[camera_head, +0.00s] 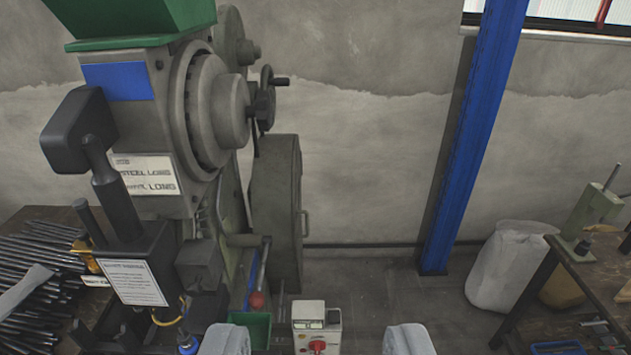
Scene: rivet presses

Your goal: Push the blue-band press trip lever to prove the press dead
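The press with the blue band (118,81) stands at the left, grey, with a green hopper on top. A thin lever with a red ball knob (257,300) shows low on its right side, by a green bin; it looks like the trip lever. My gripper (317,341) is at the bottom edge, its two grey fingertips wide apart with nothing gripped. The lever knob is ahead of the fingertips in the picture, a little right of the left one. The lever's lower end is hidden or hard to make out.
A pale control box (316,318) with a red knob shows between my fingertips, apart from both. Dark rods (40,265) lie on a bench at the left. A blue post (478,130), a white sack (507,265) and a workbench (585,285) stand to the right. Floor shows between press and post.

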